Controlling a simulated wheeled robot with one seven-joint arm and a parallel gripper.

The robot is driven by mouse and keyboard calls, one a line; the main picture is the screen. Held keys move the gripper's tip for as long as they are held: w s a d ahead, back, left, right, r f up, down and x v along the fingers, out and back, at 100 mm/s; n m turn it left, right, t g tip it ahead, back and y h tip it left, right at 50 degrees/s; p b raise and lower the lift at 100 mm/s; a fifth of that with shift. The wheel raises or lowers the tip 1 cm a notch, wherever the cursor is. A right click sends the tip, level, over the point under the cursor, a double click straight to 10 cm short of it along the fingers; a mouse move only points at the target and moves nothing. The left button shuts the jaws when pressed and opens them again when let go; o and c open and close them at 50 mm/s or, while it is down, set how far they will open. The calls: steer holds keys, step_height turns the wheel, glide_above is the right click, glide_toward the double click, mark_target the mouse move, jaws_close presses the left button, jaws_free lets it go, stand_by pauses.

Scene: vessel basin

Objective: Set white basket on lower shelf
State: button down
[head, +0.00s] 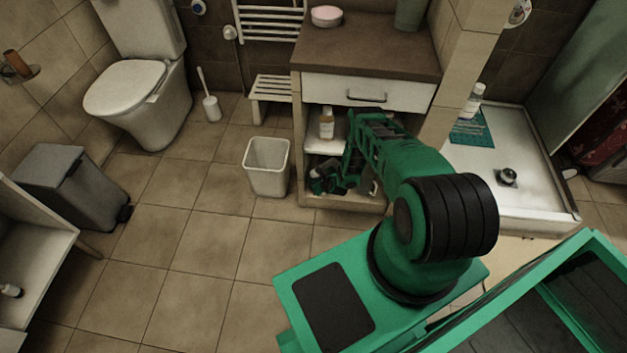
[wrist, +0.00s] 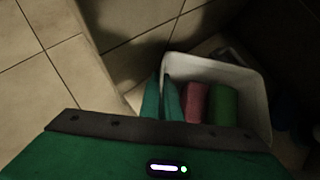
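In the wrist view the white basket (wrist: 262,112) holds a pink roll (wrist: 194,102) and a green roll (wrist: 222,104). My gripper (wrist: 162,98) has its two green fingers close together at the basket's left wall, one outside and one inside, and appears shut on that wall. In the head view my gripper (head: 328,180) reaches low into the cabinet, at the lower shelf (head: 340,199). My arm hides most of that space, and the basket cannot be made out clearly there. Whether its base touches the shelf cannot be told.
A bottle (head: 326,123) stands on the upper shelf (head: 316,143), above my gripper. A white bin (head: 267,168) stands on the floor just left of the cabinet. A small slatted stool (head: 272,88) is behind it.

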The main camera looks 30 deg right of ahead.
steer(key=shift+f, duration=0.4)
steer(key=shift+f, duration=0.5)
stand_by(0.3)
steer(key=c, duration=1.9)
jaws_free()
steer(key=shift+v, duration=5.3)
